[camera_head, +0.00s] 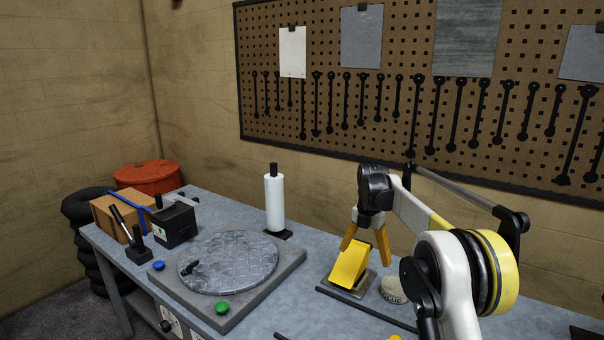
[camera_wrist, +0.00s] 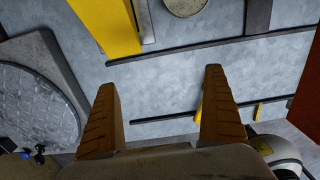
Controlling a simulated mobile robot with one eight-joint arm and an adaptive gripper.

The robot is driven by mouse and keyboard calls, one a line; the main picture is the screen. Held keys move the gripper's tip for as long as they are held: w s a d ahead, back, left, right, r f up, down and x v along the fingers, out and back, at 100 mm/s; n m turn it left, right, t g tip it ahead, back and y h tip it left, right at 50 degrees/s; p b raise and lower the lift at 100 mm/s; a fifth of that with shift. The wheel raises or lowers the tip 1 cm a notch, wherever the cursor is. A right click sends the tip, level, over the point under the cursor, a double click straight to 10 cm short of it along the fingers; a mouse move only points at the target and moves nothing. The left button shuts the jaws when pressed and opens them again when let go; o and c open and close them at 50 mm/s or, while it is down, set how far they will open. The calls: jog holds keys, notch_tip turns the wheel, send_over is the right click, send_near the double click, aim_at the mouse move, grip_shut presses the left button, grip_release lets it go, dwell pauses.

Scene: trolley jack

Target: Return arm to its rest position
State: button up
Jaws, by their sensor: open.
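My arm reaches in from the lower right of the head view, bent over the workbench (camera_head: 325,262). My gripper (camera_head: 365,254) points down above the bench beside a yellow wedge-shaped block (camera_head: 349,264). In the wrist view, the two orange fingers of my gripper (camera_wrist: 160,80) stand wide apart with nothing between them but the bench surface and dark rods beyond. The yellow block (camera_wrist: 108,24) also shows at the top of the wrist view, apart from the fingers. Whether the fingers stand in front of the block or over it is hard to tell in the head view.
A round metal plate on a grey base (camera_head: 228,262) with blue and green buttons lies left. A white roll (camera_head: 274,203) stands behind it. A black box (camera_head: 175,224) and cardboard box (camera_head: 115,215) stand far left. A round tin (camera_head: 392,290) is near my arm. A pegboard (camera_head: 400,60) hangs behind.

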jog(key=s+r+m+t, duration=0.2)
jog(key=s+r+m, duration=0.6)
jog(key=s, duration=0.3)
jog(key=s+r+m+t, duration=0.2)
jog(key=s+r+m, duration=0.55)
jog(key=s, duration=0.25)
jog(key=s+f+m+t, duration=0.1)
jog(key=s+f+m, duration=0.3)
jog(key=s+m, duration=0.3)
jog(key=s+f+m+t, duration=0.2)
jog(key=s+f+m, duration=0.2)
jog(key=s, duration=0.9)
jog(key=m, duration=0.2)
jog(key=shift+s+f+m, duration=0.25)
jog(key=shift+s+m, duration=0.05)
jog(key=shift+m, duration=0.05)
